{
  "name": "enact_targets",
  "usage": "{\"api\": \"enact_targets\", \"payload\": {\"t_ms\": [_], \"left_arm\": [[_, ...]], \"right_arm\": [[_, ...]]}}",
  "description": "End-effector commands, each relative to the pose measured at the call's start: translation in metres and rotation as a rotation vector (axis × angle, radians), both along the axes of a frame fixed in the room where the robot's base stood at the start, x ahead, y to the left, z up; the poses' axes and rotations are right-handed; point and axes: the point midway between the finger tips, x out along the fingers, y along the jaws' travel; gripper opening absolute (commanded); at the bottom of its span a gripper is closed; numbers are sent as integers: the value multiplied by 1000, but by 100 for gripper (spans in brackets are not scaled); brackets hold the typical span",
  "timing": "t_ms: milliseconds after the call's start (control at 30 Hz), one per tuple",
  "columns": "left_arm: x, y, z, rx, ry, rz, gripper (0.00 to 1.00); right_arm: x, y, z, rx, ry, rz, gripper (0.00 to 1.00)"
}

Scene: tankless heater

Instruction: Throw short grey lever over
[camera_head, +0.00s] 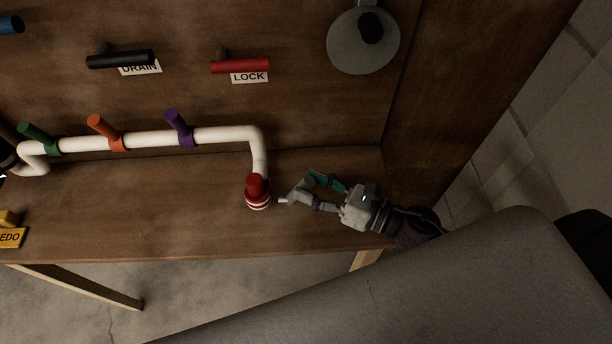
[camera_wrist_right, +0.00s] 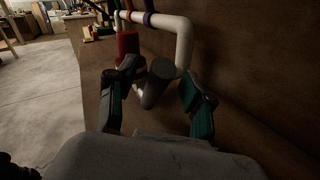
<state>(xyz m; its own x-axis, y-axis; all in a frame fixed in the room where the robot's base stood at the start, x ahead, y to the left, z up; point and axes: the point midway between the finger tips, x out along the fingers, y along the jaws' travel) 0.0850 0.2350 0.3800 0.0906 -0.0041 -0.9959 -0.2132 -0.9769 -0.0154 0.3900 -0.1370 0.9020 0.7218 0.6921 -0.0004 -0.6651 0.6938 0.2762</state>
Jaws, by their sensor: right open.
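The short grey lever (camera_wrist_right: 157,84) is a stubby dark grey cylinder in the right wrist view. It stands between the two fingers of my right gripper (camera_wrist_right: 160,77), with gaps visible on both sides. In the head view the lever (camera_head: 298,193) is small and partly mixed with the fingers, beside the red-capped pipe end. My right gripper (camera_head: 308,192) is open there, reaching in from the right just above the bench. Contact between fingers and lever cannot be made out. My left gripper is not in view.
A red cap (camera_head: 256,187) sits left of the lever. A white pipe (camera_head: 220,135) carries green, orange and purple levers. Black DRAIN (camera_head: 120,59) and red LOCK (camera_head: 240,66) handles are on the back panel. The wooden bench (camera_head: 150,215) is clear in front.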

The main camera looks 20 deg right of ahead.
Motion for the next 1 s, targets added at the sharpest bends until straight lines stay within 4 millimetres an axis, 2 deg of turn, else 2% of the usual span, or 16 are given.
{"api": "enact_targets", "payload": {"t_ms": [200, 467, 700, 800, 1000], "left_arm": [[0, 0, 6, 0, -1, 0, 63], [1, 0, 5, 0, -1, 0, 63], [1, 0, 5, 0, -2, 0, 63], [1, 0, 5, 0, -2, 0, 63], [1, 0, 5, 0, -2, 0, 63]], "right_arm": [[10, 10, 1, 0, 0, 1, 52], [11, 11, 0, 0, 0, 1, 52], [11, 11, 0, 0, 0, 1, 13], [11, 11, 0, 0, 0, 1, 0], [11, 11, 0, 0, 0, 1, 0]]}}
